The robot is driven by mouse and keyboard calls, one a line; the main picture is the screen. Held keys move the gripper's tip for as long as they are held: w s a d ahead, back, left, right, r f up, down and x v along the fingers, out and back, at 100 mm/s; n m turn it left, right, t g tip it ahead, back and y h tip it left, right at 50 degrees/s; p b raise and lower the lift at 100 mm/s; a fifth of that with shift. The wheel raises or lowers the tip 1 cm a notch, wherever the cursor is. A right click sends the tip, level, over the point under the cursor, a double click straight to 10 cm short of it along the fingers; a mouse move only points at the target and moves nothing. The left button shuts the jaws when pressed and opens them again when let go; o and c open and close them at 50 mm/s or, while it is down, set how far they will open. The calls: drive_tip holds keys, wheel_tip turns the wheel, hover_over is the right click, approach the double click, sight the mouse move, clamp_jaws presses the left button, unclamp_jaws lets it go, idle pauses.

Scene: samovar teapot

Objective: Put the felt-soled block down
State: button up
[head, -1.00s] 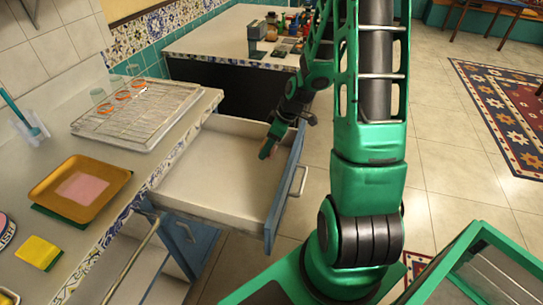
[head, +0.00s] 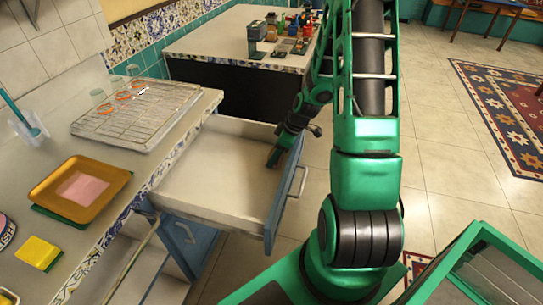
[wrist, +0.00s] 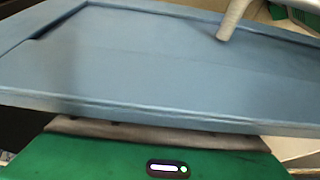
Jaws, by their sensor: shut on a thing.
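My gripper (head: 278,150) is shut on the felt-soled block (head: 272,160), a small brownish piece just inside the front panel of the open drawer (head: 213,184). The block is mostly hidden by my gripper, and its felt sole does not show clearly. In the wrist view the block appears to be the grey-brown strip (wrist: 150,133) along the green edge of my gripper, close to the blue drawer front (wrist: 150,60). I cannot tell whether the block touches the drawer. The drawer floor looks bare and pale.
The drawer front's metal handle (head: 298,182) faces the room. On the left counter are a wire rack (head: 140,112), an orange tray (head: 80,188) and a yellow sponge (head: 38,252). A far counter (head: 225,40) carries jars and small items. The tiled floor at right is mostly open.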

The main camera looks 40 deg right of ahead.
drive_tip(key=o, duration=1.1)
drive_tip(key=v, duration=1.2)
